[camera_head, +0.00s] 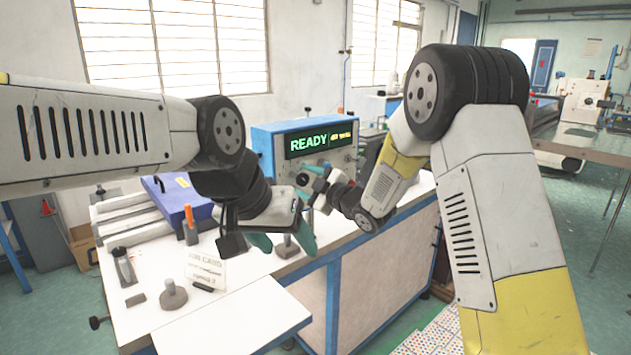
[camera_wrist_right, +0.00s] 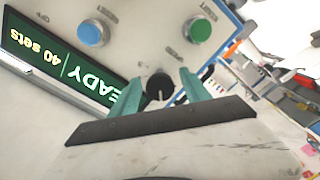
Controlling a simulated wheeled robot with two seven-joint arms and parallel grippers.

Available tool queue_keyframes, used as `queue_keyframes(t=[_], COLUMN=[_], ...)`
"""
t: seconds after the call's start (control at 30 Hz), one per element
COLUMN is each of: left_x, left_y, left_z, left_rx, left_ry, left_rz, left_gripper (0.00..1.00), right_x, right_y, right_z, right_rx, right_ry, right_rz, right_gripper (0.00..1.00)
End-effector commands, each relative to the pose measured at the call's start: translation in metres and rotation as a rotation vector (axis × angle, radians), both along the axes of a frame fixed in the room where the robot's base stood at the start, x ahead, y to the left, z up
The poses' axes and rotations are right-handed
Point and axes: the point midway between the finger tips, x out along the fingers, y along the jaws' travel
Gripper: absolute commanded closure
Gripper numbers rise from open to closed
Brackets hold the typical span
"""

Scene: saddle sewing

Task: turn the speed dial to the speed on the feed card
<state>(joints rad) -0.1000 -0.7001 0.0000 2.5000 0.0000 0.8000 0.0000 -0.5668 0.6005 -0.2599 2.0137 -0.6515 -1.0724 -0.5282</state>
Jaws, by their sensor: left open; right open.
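The speed dial (camera_wrist_right: 158,86) is a black knob with a pale pointer mark on the machine's control panel. In the right wrist view it sits between the two teal fingers of my open right gripper (camera_wrist_right: 160,92); I cannot tell whether they touch it. In the head view my right gripper (camera_head: 309,184) is in front of the blue-framed control box (camera_head: 263,140), and the dial is hidden. My left gripper (camera_head: 282,241) is open and empty above the white table. A small white card (camera_head: 206,269), probably the feed card, stands on the table; its text is unreadable.
The box's display (camera_head: 320,140) reads READY in green, with yellow text beside it. A blue button (camera_wrist_right: 92,33) and a green button (camera_wrist_right: 197,28) are near the dial. A blue case (camera_head: 178,198), an orange-handled tool (camera_head: 190,226) and a grey weight (camera_head: 173,295) occupy the white table (camera_head: 235,310).

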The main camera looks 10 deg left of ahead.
Motion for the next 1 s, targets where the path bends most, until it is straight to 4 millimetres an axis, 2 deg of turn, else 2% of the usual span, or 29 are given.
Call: queue_keyframes(t=[0.1, 0.3, 0.4, 0.67, 1.0], left_x=[0.0, 0.0, 0.0, 0.0, 0.0], left_y=[0.0, 0.0, 0.0, 0.0, 0.0], left_z=[0.0, 0.0, 0.0, 0.0, 0.0], left_rx=[0.0, 0.0, 0.0, 0.0, 0.0], left_ry=[0.0, 0.0, 0.0, 0.0, 0.0], left_rz=[0.0, 0.0, 0.0, 0.0, 0.0], left_gripper=[0.37, 0.37, 0.37, 0.37, 0.37], right_x=[-0.0001, -0.0002, -0.0002, 0.0, 0.0002], right_y=[-0.0002, -0.0004, -0.0004, -0.001, -0.0018], right_z=[-0.0001, -0.0001, -0.0001, -0.0002, -0.0003], right_rx=[0.0, -0.001, -0.001, 0.014, 0.135], right_ry=[0.0, 0.0, 0.0, 0.019, 0.174], right_rz=[0.0, -0.001, -0.001, -0.001, -0.002], right_gripper=[0.45, 0.84, 1.0, 1.0, 1.0])
